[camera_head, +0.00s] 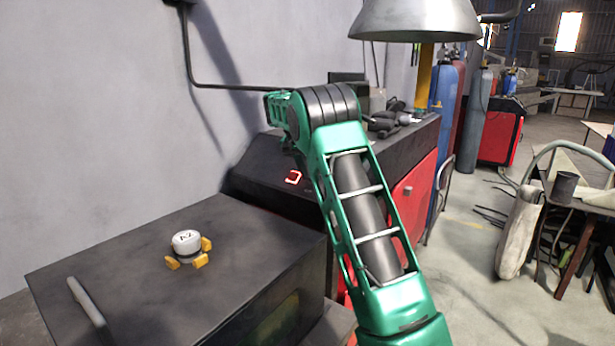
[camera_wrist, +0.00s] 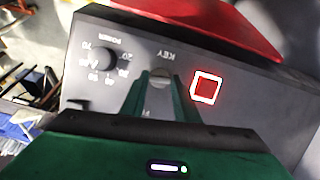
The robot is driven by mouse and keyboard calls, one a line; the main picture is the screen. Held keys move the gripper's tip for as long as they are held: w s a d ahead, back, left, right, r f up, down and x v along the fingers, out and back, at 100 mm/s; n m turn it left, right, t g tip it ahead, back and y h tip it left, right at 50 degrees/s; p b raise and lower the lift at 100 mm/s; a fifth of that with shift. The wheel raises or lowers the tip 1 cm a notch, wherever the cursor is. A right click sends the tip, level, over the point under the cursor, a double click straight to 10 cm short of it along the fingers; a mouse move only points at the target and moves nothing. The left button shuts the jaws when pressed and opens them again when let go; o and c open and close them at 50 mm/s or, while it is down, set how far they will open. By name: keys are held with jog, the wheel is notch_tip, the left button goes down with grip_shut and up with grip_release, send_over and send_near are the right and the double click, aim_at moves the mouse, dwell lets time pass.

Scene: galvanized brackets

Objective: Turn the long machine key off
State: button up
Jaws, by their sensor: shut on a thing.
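In the wrist view the long machine key (camera_wrist: 160,77) is a small pale shape below the printed word KEY on a grey panel (camera_wrist: 200,55). My gripper (camera_wrist: 159,82) reaches up to it, with a green finger on either side, and is shut on the key. The fingers hide much of the key, so I cannot tell which way it is turned. In the head view my green arm reaches over the dark machine and hides the key and my fingertips.
A black knob (camera_wrist: 104,59) marked POWER is left of the key. A lit red square (camera_wrist: 206,88) is right of it and shows in the head view (camera_head: 293,177).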

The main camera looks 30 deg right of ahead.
jog(key=n, duration=0.3)
jog(key=shift+w+a+g+h, duration=0.25)
jog(key=shift+w+g+h, duration=0.05)
jog(key=shift+g, duration=0.1)
jog(key=n, duration=0.2)
jog(key=n+h, duration=0.1)
jog(key=n, duration=0.1)
jog(key=shift+w+a+n+g, duration=0.15)
jog(key=shift+n+g, duration=0.15)
jog(key=shift+g, duration=0.1)
jog(key=n+h, duration=0.1)
jog(key=n, duration=0.2)
jog(key=shift+a+f, duration=0.1)
jog(key=shift+a, duration=0.05)
jog(key=n+h, duration=0.1)
jog(key=n, duration=0.3)
jog(key=shift+f+n, duration=0.15)
jog(key=shift+n, duration=0.25)
jog(key=o, duration=1)
jog(key=shift+o, duration=0.2)
